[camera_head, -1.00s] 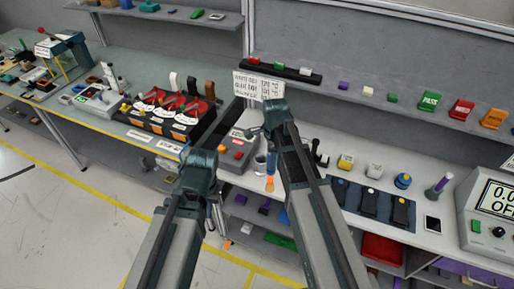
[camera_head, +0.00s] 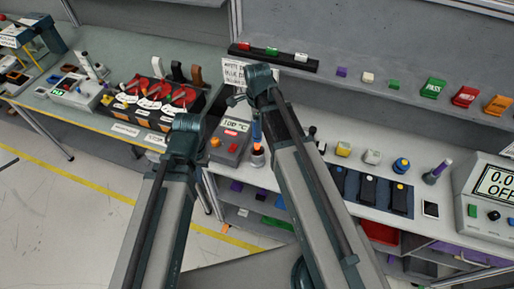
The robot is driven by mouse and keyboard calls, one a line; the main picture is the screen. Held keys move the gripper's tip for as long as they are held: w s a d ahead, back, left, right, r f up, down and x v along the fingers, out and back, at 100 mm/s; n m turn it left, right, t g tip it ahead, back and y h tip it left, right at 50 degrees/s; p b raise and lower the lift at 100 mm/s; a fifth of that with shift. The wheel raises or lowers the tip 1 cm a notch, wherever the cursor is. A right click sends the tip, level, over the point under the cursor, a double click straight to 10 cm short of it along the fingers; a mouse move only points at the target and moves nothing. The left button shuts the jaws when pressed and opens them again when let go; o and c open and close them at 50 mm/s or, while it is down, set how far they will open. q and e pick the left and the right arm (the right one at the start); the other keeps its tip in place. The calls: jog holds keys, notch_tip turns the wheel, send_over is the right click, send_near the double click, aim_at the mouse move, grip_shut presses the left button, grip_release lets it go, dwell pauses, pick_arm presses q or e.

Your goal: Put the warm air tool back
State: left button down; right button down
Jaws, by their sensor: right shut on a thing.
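The warm air tool (camera_head: 256,131), blue with an orange end, hangs upright below my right gripper (camera_head: 246,102), which is shut on it; the arm hides part of the grip. The tool's lower end is at a small cup-like holder (camera_head: 257,160) beside the grey heater unit (camera_head: 229,145). I cannot tell whether the end is inside the cup or just in front of it. The unit has a display reading about 100 °C, a red label and an orange knob. My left gripper (camera_head: 183,124) is left of the unit, its fingers hidden from this angle.
A rack of red-handled tools (camera_head: 160,98) stands left of the unit. A white sign (camera_head: 250,76) stands behind it. A dark mat with several dark blocks (camera_head: 371,193) lies to the right, with coloured knobs behind it. A shelf (camera_head: 352,83) runs along the back.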

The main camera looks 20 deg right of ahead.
aim_at(258, 142)
jog(key=shift+f+b, duration=3.9)
jog(key=shift+f, duration=0.55)
jog(key=shift+f, duration=0.15)
jog(key=shift+c, duration=2)
grip_release()
jog(key=shift+r, duration=0.25)
